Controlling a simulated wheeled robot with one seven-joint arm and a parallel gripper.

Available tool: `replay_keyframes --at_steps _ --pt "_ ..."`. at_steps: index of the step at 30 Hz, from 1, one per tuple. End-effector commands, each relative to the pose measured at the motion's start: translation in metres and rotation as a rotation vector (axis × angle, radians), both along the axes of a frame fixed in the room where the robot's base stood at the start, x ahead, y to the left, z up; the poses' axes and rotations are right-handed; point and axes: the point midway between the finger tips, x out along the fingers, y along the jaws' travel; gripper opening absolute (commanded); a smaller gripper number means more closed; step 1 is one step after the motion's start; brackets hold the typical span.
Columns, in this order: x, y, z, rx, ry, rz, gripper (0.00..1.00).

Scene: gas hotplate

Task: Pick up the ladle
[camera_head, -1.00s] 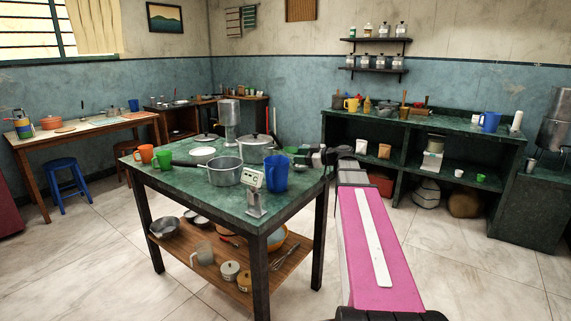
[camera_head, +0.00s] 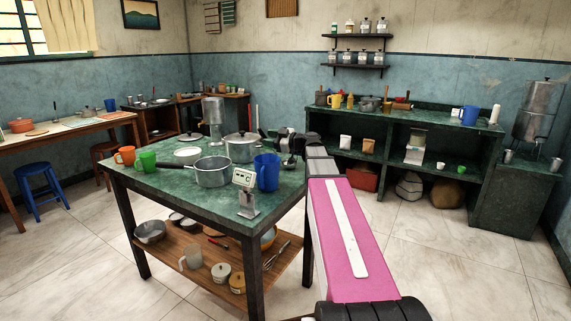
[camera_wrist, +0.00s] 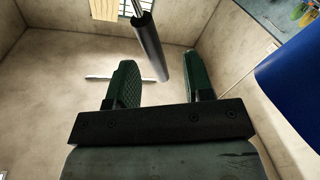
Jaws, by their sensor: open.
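In the wrist view a dark cylindrical handle with a thin metal shaft (camera_wrist: 150,48), which looks like the ladle's, shows between and beyond the green fingers of my gripper (camera_wrist: 168,62). The fingers are spread apart, with clear space around the handle; it is not clamped. In the head view my gripper (camera_head: 268,138) is over the far right part of the green-topped table (camera_head: 150,185), behind the blue jug (camera_head: 267,172). A small dark rounded shape there (camera_head: 289,162) may be the ladle's bowl, but it is too small to be sure.
The blue jug is close beside my gripper, filling the right of the wrist view (camera_wrist: 290,75). A lidded pot (camera_head: 241,148), a saucepan (camera_head: 212,172) and a small scale-like device (camera_head: 246,190) stand on the table. Floor to the right is clear.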

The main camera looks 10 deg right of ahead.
Motion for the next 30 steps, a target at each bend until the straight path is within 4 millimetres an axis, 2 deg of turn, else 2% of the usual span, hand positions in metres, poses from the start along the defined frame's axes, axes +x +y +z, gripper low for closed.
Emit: replay_keyframes --at_steps 7,10,16,17,18,21,30 --pt "0.026 0.025 -0.005 0.001 0.001 0.002 0.47" --pt "0.03 0.031 -0.005 0.0 0.001 0.001 0.47" --pt "0.029 0.032 -0.004 0.0 0.0 0.0 0.47" --pt "0.029 0.032 -0.004 0.0 0.0 0.0 0.4" --pt "0.029 0.032 -0.004 0.0 0.0 0.0 0.27" --pt "0.029 0.032 -0.004 0.0 0.0 0.0 0.0" --pt "0.029 0.032 -0.004 0.0 0.0 0.0 0.0"
